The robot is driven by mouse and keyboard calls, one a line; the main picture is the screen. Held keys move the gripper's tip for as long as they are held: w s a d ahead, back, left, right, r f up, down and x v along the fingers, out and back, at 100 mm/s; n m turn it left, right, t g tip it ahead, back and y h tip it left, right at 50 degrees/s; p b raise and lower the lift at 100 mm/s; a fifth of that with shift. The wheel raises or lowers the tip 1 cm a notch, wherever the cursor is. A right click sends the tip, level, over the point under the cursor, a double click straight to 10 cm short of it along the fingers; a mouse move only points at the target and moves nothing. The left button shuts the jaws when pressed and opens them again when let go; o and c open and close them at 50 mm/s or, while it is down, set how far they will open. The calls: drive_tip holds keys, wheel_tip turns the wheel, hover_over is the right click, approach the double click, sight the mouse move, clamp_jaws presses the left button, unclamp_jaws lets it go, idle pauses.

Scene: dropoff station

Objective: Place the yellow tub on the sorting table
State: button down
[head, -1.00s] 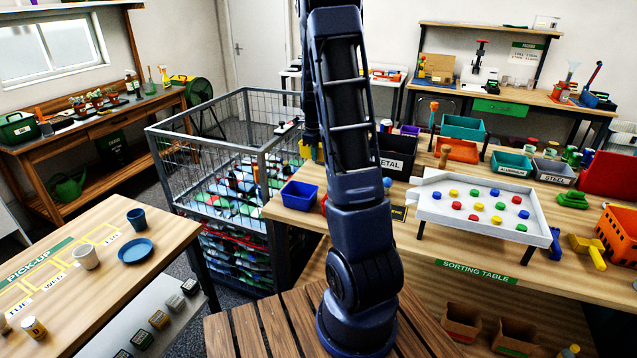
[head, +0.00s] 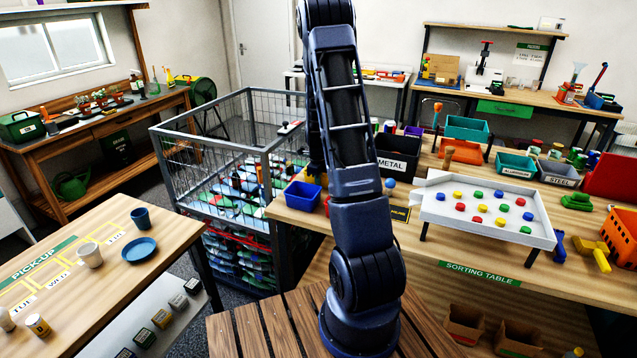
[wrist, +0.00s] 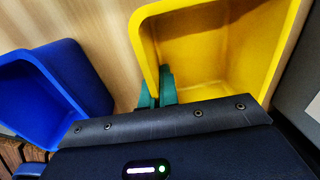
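The yellow tub (wrist: 213,50) fills the upper right of the wrist view, its open side facing the camera. My gripper (wrist: 156,88) has its green fingertips close together on either side of the tub's wall, near one corner, and appears shut on it. Pale wood shows beside the tub; I cannot tell whether the tub touches it. In the head view my arm hides the tub and the fingers. The sorting table (head: 480,273) is the wooden table at the right, with a green label on its front edge.
A blue bin (head: 303,196) stands at the table's left end and shows left of the tub in the wrist view (wrist: 75,75). A black METAL bin (head: 397,165) and a white tray of coloured discs (head: 485,227) are also on the table. A wire cage (head: 212,205) stands to the left.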

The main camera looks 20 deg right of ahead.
drive_tip(key=c, duration=1.7)
unclamp_jaws()
wheel_tip(320, 180, up, 12)
drive_tip(key=s+a+r+n+t, duration=0.1)
drive_tip(key=s+a+r+n, duration=0.4)
drive_tip(key=s+r+n, duration=0.4)
drive_tip(key=s+a+r+n+t, duration=0.1)
drive_tip(key=s+a+r+n, duration=0.1)
drive_tip(key=s+r+n, duration=0.2)
drive_tip(key=s+a+r+n+t, duration=0.1)
drive_tip(key=s+a+r+n, duration=0.2)
drive_tip(key=s+n, duration=0.5)
drive_tip(key=s+a+r+n+t, duration=0.1)
drive_tip(key=s+a+r+n, duration=0.2)
drive_tip(key=s, duration=1.1)
drive_tip(key=shift+s+r+n, duration=0.15)
drive_tip(key=shift+r+n, duration=0.8)
drive_tip(key=shift+n, duration=0.55)
